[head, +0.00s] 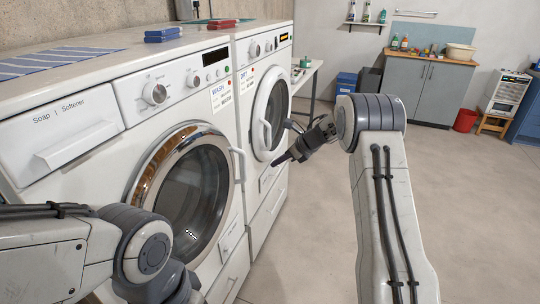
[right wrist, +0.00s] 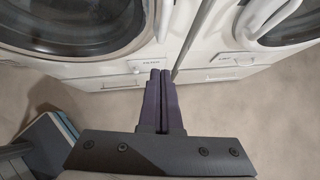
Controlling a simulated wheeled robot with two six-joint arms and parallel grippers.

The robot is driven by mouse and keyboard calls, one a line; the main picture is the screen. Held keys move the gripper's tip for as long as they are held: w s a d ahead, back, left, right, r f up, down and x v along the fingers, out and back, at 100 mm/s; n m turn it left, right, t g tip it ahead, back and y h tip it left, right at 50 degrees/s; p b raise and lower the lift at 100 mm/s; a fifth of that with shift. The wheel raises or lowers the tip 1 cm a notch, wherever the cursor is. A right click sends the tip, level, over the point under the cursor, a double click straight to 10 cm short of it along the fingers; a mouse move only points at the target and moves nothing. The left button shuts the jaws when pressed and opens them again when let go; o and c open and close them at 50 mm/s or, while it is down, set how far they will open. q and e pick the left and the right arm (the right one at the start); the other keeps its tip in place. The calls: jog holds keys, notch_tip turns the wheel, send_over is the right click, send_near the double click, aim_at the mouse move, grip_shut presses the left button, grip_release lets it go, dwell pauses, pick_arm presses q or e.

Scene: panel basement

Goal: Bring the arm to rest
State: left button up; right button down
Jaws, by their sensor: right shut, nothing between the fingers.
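My right arm (head: 395,200) reaches in from the bottom right in the head view. Its gripper (head: 282,160) points left, in front of the machine marked DRY (head: 246,80). In the right wrist view the two fingers of the right gripper (right wrist: 160,74) lie together, shut and empty, over the floor before the gap between the two machines. My left arm (head: 140,250) shows at the bottom left of the head view, in front of the machine marked WASH (head: 110,160). The left gripper is not visible.
Both machine doors look closed, and their handles stick out. At the back are a grey cabinet (head: 428,92), a red bin (head: 465,120) and a wooden stool (head: 494,124). The floor (head: 480,210) on the right is clear.

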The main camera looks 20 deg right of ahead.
jog(key=s+a+r+m+t+h, duration=0.15)
jog(key=a+r+m+t, duration=0.25)
jog(key=a+r+m, duration=0.85)
jog(key=s+a+f+m+g+h, duration=0.1)
jog(key=s+a+f+m+g, duration=0.1)
jog(key=s+m, duration=0.6)
jog(key=s+a+f+m+g+h, duration=0.1)
jog(key=s+m+g, duration=0.4)
jog(key=s, duration=1.7)
jog(key=s+a+f+m+g+h, duration=0.1)
jog(key=s+a+f+m+g, duration=0.2)
jog(key=s+m, duration=0.9)
jog(key=s+f, duration=0.1)
jog(key=s, duration=0.3)
jog(key=shift+f+h, duration=0.15)
jog(key=shift+h, duration=0.2)
